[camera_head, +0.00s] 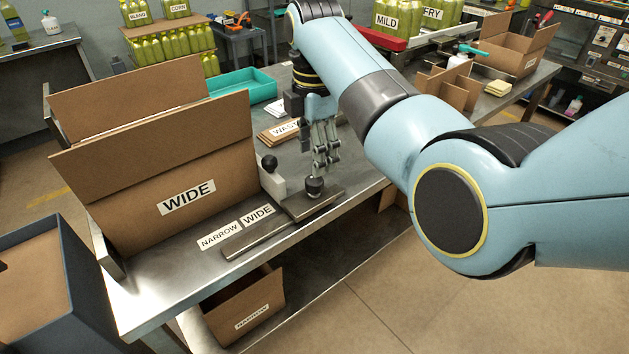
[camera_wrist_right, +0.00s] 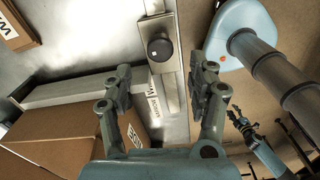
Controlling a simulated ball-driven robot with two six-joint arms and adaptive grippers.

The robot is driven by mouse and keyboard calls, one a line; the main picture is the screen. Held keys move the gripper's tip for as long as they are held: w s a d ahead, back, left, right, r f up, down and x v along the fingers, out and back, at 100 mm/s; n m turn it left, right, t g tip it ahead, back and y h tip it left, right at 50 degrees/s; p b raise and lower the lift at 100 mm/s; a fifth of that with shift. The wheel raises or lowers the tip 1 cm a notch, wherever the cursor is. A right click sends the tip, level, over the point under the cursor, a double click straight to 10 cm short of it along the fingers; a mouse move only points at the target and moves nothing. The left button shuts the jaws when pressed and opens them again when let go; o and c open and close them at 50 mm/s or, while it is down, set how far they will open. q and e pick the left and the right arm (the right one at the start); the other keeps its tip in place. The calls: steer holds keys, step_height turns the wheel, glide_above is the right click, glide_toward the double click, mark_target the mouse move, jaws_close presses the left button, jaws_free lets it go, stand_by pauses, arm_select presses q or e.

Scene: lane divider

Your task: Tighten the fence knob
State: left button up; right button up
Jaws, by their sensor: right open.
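The dark round fence knob (camera_head: 314,187) stands on a flat metal plate at the front edge of the steel table. In the right wrist view the knob (camera_wrist_right: 160,48) shows from above with a small pale square on it. The long grey fence bar (camera_head: 258,236) runs along the front of the table by the NARROW and WIDE labels (camera_head: 258,215). My right gripper (camera_head: 321,167) points down just above the knob. Its open fingers (camera_wrist_right: 163,80) show either side of the knob's line, empty. A small arm, apparently my left with its gripper (camera_wrist_right: 240,118), shows low right in the wrist view.
A large open cardboard box marked WIDE (camera_head: 187,197) stands left of the knob. A black ball handle on a pale block (camera_head: 273,180) is close by. Behind are cardboard pieces (camera_head: 282,130) and a teal tray (camera_head: 250,86). A smaller box (camera_head: 245,306) sits below the tabletop.

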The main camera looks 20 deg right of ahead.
mark_target(314, 179)
step_height(314, 179, down, 8)
steer(key=shift+r+b, duration=0.15)
steer(key=shift+b, duration=0.15)
steer(key=c, duration=1.2)
